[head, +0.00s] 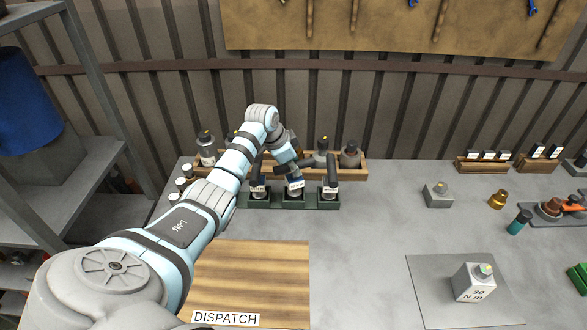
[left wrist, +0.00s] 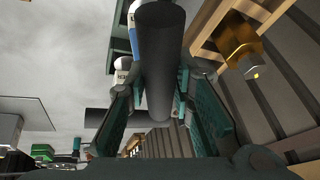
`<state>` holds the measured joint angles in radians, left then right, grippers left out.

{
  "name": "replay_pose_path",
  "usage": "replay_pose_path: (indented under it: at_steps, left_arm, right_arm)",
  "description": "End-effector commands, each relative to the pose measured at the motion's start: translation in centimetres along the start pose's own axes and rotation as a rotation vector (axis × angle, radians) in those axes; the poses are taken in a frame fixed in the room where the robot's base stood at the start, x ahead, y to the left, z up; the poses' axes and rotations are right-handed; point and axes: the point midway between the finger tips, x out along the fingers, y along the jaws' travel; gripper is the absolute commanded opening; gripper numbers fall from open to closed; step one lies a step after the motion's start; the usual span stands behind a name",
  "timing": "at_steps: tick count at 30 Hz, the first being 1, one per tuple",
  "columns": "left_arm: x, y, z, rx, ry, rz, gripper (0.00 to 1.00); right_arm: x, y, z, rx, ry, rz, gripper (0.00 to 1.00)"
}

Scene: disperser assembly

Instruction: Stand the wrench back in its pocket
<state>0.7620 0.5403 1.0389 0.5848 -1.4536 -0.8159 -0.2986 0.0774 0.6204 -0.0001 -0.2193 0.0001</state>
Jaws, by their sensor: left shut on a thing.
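A dark green rack (head: 310,206) with three pockets stands at the back of the grey table. The wrench (head: 296,185) with a pale label is at the middle pocket, its label slightly tilted and a little higher than its neighbours' labels. My left gripper (head: 290,165) is above the middle pocket, shut on this wrench. In the left wrist view the dark round handle (left wrist: 160,65) lies between the teal finger pads. Other labelled wrenches stand in the left pocket (head: 258,189) and right pocket (head: 330,190). The depth of the held wrench in its pocket cannot be told. My right gripper is out of view.
A wooden tray with bottles (head: 349,157) stands close behind the rack. A wooden dispatch board (head: 255,275) lies in front. A grey mat (head: 430,285) bears a block marked 30 N m (head: 474,281). The table between rack and mat is clear.

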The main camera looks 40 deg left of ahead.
Motion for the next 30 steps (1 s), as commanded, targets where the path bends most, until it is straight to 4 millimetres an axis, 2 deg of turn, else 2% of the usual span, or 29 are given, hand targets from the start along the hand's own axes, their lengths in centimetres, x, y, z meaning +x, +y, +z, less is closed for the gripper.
replay_pose_path:
  at_steps: [3, 11, 12, 15, 25, 30]
  left_arm:
    - [0.9, 0.1, 0.4, 0.001, 0.001, -0.002, 0.0]
    - [1.0, 0.1, 0.4, 0.001, 0.001, -0.002, 0.0]
    - [1.0, 0.2, 0.5, 0.0, 0.0, -0.001, 0.28]
    - [1.0, 0.2, 0.5, 0.0, 0.0, -0.001, 0.42]
    - [0.7, 0.1, 0.4, 0.001, 0.0, -0.002, 0.42]
    - [-1.9, 0.0, 0.3, 0.002, 0.001, -0.005, 0.42]
  right_arm:
    - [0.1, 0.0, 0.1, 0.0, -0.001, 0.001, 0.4]
    - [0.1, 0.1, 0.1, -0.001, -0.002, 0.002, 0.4]
    - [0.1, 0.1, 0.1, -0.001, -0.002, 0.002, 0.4]
    - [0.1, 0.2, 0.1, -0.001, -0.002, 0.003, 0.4]
    - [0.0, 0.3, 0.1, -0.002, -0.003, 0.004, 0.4]
    - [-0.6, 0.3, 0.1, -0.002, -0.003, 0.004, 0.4]
